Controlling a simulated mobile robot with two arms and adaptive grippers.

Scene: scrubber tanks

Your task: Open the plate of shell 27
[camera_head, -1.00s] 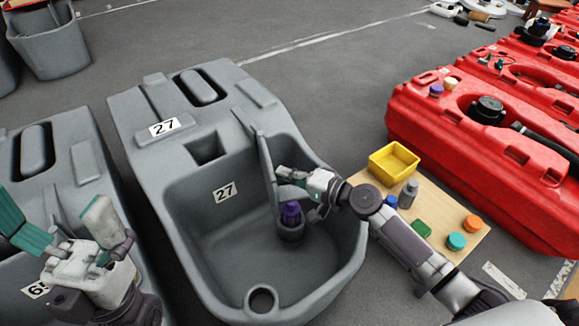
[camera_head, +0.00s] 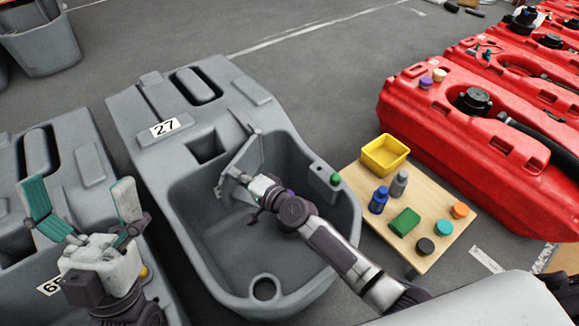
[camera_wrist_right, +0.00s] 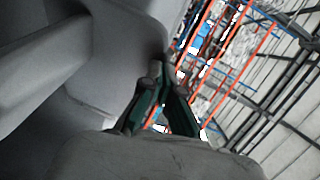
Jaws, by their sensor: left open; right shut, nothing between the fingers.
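Shell 27 (camera_head: 163,158) is a grey tank with an open basin and a "27" label on its top. Its thin grey plate (camera_head: 246,155) stands upright in the basin, angled toward the back left wall. My right gripper (camera_head: 226,184) is shut and empty inside the basin, at the plate's lower part; I cannot tell whether it touches. Its green fingers show in the right wrist view (camera_wrist_right: 164,105), beside grey surfaces. A purple item is mostly hidden behind my right arm. My left gripper (camera_head: 80,187) is open and empty, over the neighbouring grey shell at left.
A small green-topped item (camera_head: 335,179) sits at the basin's right rim. A wooden board (camera_head: 402,232) at right holds a yellow bin (camera_head: 385,154), bottles and several coloured caps. Red tanks (camera_head: 450,135) line the right side.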

